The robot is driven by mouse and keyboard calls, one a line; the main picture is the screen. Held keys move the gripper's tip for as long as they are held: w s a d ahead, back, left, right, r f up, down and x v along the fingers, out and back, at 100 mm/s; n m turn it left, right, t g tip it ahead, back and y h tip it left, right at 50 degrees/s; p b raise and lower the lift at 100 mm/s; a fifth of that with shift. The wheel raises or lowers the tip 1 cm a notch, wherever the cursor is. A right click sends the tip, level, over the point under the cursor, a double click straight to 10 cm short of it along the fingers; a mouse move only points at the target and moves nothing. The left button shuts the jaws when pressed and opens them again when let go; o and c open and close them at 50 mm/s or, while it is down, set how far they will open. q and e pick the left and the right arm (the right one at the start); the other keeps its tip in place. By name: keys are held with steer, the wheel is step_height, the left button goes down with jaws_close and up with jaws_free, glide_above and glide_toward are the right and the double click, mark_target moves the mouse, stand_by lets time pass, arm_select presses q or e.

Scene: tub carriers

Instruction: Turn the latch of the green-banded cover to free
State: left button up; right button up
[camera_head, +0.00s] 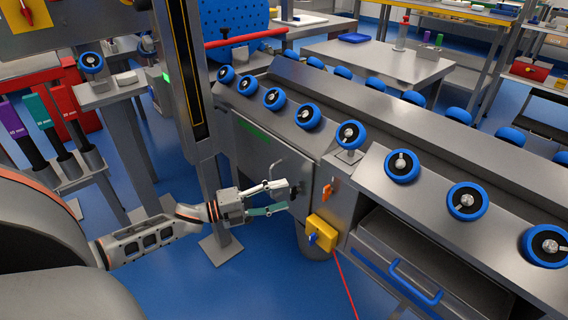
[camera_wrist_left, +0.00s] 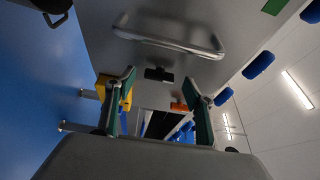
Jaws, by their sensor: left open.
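The green-banded cover (camera_head: 250,150) is a grey metal panel on the side of the conveyor, with a green strip near its top. In the left wrist view the cover (camera_wrist_left: 110,55) fills the upper middle, with a corner of its green band at the top right. Its small black latch (camera_wrist_left: 159,75) lies crosswise below a grey bar handle (camera_wrist_left: 170,42). My left gripper (camera_head: 289,197) is open in front of the cover's lower right part. In the wrist view its green-padded fingers (camera_wrist_left: 161,77) are apart, either side of the latch in the picture. Contact cannot be told.
An orange handle (camera_head: 327,193) and a yellow box with a blue knob (camera_head: 321,233) are right of the gripper. A red cable runs down from the box. A grey post (camera_head: 196,110) stands left of the cover. Blue-rimmed rollers (camera_head: 308,117) line the conveyor above.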

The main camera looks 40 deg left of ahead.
arm_select(q)
steer(key=v, duration=1)
